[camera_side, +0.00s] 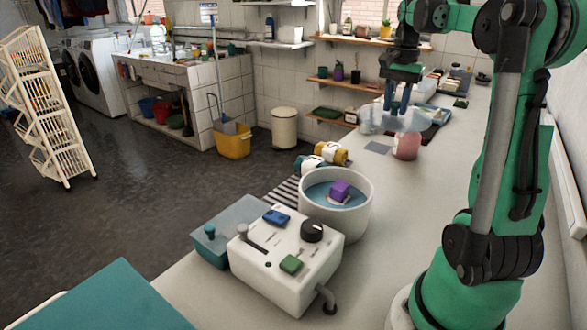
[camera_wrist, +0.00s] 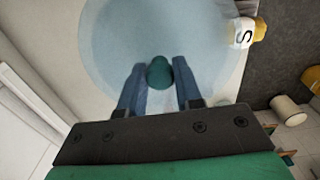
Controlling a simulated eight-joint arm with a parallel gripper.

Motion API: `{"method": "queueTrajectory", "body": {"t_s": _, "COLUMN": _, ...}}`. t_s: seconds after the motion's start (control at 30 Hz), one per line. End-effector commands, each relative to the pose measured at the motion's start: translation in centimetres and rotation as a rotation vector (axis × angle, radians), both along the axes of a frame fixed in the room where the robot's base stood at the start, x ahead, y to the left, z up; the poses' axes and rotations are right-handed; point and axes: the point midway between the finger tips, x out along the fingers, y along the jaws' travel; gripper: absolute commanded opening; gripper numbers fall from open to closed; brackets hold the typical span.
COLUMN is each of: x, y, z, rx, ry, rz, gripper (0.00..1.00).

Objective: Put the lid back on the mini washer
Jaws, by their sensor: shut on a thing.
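My gripper (camera_side: 399,106) is up at the back right of the side view, over the counter. It is shut on the green knob (camera_wrist: 159,72) of a round, see-through pale blue lid (camera_side: 377,120). The lid also fills the upper middle of the wrist view (camera_wrist: 115,45), below the blue fingers. The white mini washer (camera_side: 287,262) stands on the counter nearer the side camera, well apart from the lid. Its round tub (camera_side: 337,218) is open at the top, with blue water (camera_side: 318,192) and a purple block (camera_side: 340,189) inside.
A pink jar (camera_side: 406,147) stands just below the held lid in the side view. Yellow-and-white rolled items (camera_side: 330,153) lie behind the tub. The washer's top has a black dial (camera_side: 312,231) and coloured buttons. Bare counter (camera_side: 410,205) lies right of the tub.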

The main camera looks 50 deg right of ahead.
Motion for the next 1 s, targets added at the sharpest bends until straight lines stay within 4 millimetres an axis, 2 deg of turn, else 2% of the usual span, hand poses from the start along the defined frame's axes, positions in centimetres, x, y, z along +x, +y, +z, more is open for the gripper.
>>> {"method": "queueTrajectory", "body": {"t_s": 0.07, "x": 0.4, "y": 0.7, "z": 0.4, "rx": 0.0, "ry": 0.0, "rz": 0.021, "gripper": 0.0}}
{"method": "queueTrajectory", "body": {"t_s": 0.17, "x": 1.5, "y": 2.9, "z": 0.4, "rx": 0.0, "ry": 0.0, "rz": 0.095, "gripper": 0.0}}
{"method": "queueTrajectory", "body": {"t_s": 0.3, "x": 3.3, "y": 8.0, "z": -0.5, "rx": 0.0, "ry": 0.0, "rz": 0.261, "gripper": 0.0}}
{"method": "queueTrajectory", "body": {"t_s": 0.4, "x": 3.9, "y": 11.4, "z": -1.4, "rx": 0.0, "ry": 0.0, "rz": 0.374, "gripper": 0.0}}
{"method": "queueTrajectory", "body": {"t_s": 0.53, "x": 4.0, "y": 14.6, "z": -2.3, "rx": 0.0, "ry": 0.0, "rz": 0.478, "gripper": 0.0}}
{"method": "queueTrajectory", "body": {"t_s": 0.67, "x": 4.0, "y": 15.8, "z": -2.9, "rx": -0.001, "ry": 0.0, "rz": 0.523, "gripper": 0.0}}
{"method": "queueTrajectory", "body": {"t_s": 1.0, "x": 4.0, "y": 15.8, "z": -5.8, "rx": 0.0, "ry": 0.0, "rz": 0.524, "gripper": 0.0}}
